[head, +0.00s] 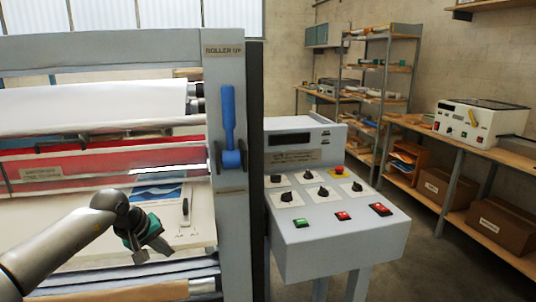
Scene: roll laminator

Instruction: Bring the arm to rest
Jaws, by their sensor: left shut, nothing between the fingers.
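My left arm comes in from the lower left in the head view. Its gripper (140,257) is shut and empty, pointing down over the pale feed table (95,235) of the laminator. A print with a blue wave pattern (158,191) lies on the table just behind the gripper. A small upright handle (185,211) stands to the right of the gripper, apart from it. My right gripper does not show.
The laminator's grey side post (229,215) carries a blue lever (229,125) under a "ROLLER UP" label. A control console (330,225) with knobs and red and green buttons stands to the right. Shelving and a workbench (490,165) line the back and right. Open floor lies between.

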